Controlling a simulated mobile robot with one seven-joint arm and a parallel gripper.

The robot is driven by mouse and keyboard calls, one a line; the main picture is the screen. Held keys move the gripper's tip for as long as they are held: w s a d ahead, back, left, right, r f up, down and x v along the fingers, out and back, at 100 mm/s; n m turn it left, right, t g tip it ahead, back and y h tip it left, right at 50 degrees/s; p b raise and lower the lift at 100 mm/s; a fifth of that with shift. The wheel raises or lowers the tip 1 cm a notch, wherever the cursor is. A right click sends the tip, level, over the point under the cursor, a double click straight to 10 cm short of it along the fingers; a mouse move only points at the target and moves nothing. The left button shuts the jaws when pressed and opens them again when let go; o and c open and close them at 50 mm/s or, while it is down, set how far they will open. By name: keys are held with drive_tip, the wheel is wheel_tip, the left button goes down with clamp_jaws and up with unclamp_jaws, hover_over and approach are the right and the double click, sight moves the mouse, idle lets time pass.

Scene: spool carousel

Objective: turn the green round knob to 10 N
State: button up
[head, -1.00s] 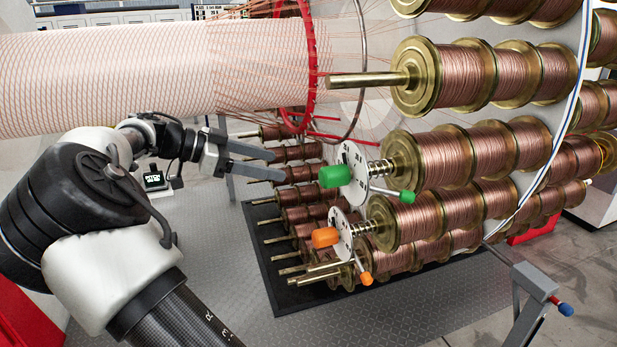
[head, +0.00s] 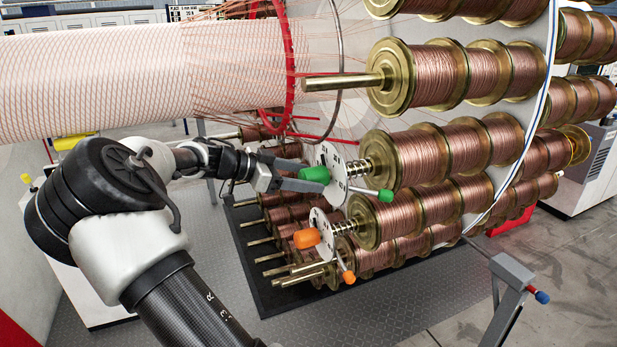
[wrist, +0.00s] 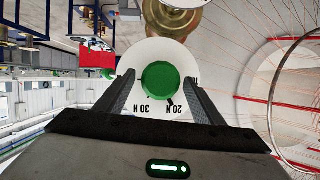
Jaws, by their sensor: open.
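The green round knob (head: 315,174) sits at the centre of a white dial disc (head: 339,172) on the front of a copper spool's spindle. In the wrist view the green knob (wrist: 160,82) is between the two fingers of my open gripper (wrist: 160,92). Gaps seem to show on both sides, but I cannot tell whether either finger touches it. In the wrist view the dial (wrist: 150,50) shows "30 N" at lower left and "20 N" at lower right. A small dark mark at the knob's lower right edge points near 20 N. A 10 N mark is not readable.
An orange knob (head: 307,238) on a second white dial is just below. A green-tipped lever (head: 385,195) and an orange-tipped lever (head: 348,277) stick out beside the dials. A bare brass spindle (head: 340,82) juts out above. Copper spools (head: 445,155) fill the right; floor is open at front.

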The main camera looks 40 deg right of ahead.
drive_tip(key=shift+s+d+f, duration=0.1)
drive_tip(key=shift+d+f, duration=0.2)
drive_tip(key=shift+d, duration=0.3)
drive_tip(key=c, duration=1)
drive_tip(key=shift+c, duration=0.2)
drive_tip(key=shift+n, duration=0.3)
drive_tip(key=n+g+p, duration=0.1)
drive_tip(key=n+g, duration=0.1)
drive_tip(key=n, duration=0.1)
drive_tip(key=shift+r+g+y+p, duration=0.1)
drive_tip(key=shift+g+y+p, duration=0.2)
drive_tip(key=shift+p, duration=0.1)
drive_tip(key=n+g+p, duration=0.1)
drive_tip(key=n+g, duration=0.2)
drive_tip(key=n, duration=0.1)
drive_tip(key=shift+n+p, duration=0.3)
